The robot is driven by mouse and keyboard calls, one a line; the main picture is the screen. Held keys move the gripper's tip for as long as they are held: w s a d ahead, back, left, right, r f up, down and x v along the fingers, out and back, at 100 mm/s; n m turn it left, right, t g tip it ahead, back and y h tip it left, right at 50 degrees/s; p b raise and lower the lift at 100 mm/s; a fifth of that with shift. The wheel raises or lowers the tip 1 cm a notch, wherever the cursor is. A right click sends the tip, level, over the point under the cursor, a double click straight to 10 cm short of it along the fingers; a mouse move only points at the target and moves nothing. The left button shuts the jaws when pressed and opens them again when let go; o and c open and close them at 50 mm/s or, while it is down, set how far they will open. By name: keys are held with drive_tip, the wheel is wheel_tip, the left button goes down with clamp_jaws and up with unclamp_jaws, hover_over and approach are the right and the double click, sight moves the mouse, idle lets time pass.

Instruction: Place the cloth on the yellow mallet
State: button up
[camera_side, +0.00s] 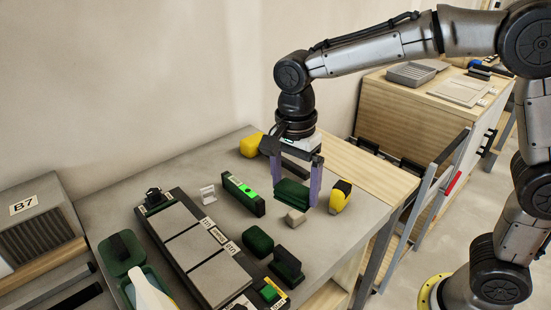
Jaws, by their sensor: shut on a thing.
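My gripper (294,191) points down over the right part of the grey worktable, its two purple fingers on either side of a dark green folded cloth (292,194). It is shut on the cloth. I cannot tell whether the cloth touches the table. A yellow rounded block (251,145), which may be the yellow mallet's head, lies behind and left of the gripper, partly hidden by it. A yellow and black piece (341,195) stands just right of the right finger; I cannot tell which of the two yellow things is the mallet.
A green-lit level (243,195) lies left of the cloth, and a small beige block (296,217) in front. A black frame with grey tiles (196,248) fills the table's left middle. Dark green blocks (257,242) sit near the front. The worktable (358,233) has bare room at right.

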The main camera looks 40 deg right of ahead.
drive_tip(key=w+d+r+m, duration=0.1)
drive_tip(key=d+r+m, duration=0.15)
drive_tip(key=d, duration=1.35)
approach(297, 168)
drive_tip(key=shift+s+f+n, duration=0.25)
drive_tip(key=shift+s+f, duration=0.35)
drive_tip(key=shift+s, duration=0.3)
drive_tip(key=shift+w+d+f, duration=0.1)
drive_tip(key=shift+w+f, duration=0.4)
drive_tip(key=shift+f, duration=0.15)
drive_tip(key=shift+w+f, duration=0.15)
drive_tip(key=shift+f, duration=1.5)
drive_tip(key=shift+f, duration=0.1)
drive_tip(key=o, duration=1)
